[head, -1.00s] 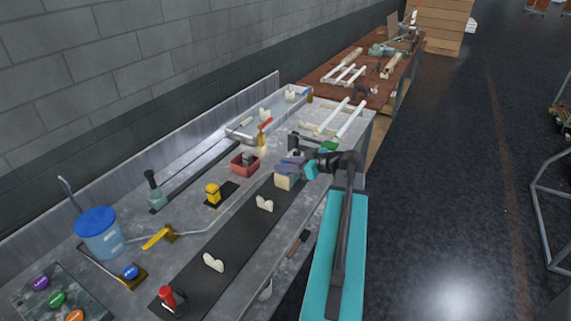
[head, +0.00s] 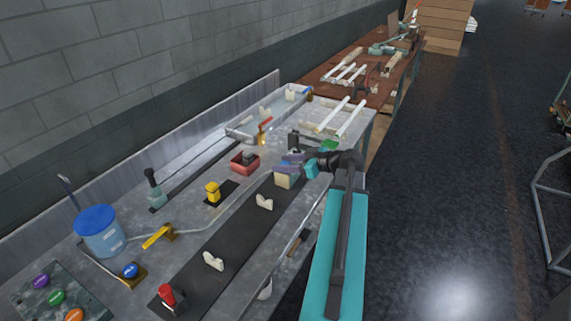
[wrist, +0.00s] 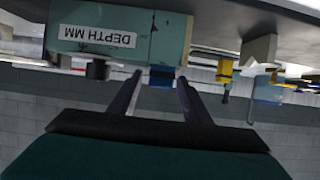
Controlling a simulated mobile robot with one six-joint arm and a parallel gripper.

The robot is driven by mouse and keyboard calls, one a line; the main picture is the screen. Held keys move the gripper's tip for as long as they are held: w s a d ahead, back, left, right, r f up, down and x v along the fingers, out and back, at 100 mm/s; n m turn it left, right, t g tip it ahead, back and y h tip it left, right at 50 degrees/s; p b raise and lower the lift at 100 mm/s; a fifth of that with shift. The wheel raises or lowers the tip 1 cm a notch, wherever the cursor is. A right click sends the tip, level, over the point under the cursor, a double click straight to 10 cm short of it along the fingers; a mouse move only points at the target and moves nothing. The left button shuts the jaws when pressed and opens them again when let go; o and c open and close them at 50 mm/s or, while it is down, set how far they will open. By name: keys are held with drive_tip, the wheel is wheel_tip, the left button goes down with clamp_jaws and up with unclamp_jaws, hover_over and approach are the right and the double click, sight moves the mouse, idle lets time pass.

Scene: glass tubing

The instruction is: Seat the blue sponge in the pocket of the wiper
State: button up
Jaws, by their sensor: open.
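My gripper (wrist: 160,92) is open in the wrist view, with its two dark fingers apart. A small blue block (wrist: 162,78), possibly the sponge, shows between the fingertips; I cannot tell whether they touch it. It is against the lower edge of a teal box (wrist: 120,30) lettered "DEPTH MM", seen upside down. In the head view my gripper (head: 290,167) is over the bench, close to a cream block (head: 284,181); the fingertips are too small to read. I cannot identify the wiper or its pocket for certain.
On the bench are a red tray (head: 244,163), a yellow knob (head: 212,192), a blue-lidded bucket (head: 100,232) and white cradles (head: 264,203) on a dark strip. White tubes (head: 345,119) lie at the far end. Open floor is to the right.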

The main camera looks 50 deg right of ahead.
drive_tip(key=shift+r, duration=0.15)
drive_tip(key=b+v, duration=0.3)
drive_tip(key=v, duration=0.9)
drive_tip(key=shift+s, duration=0.1)
idle(0.5)
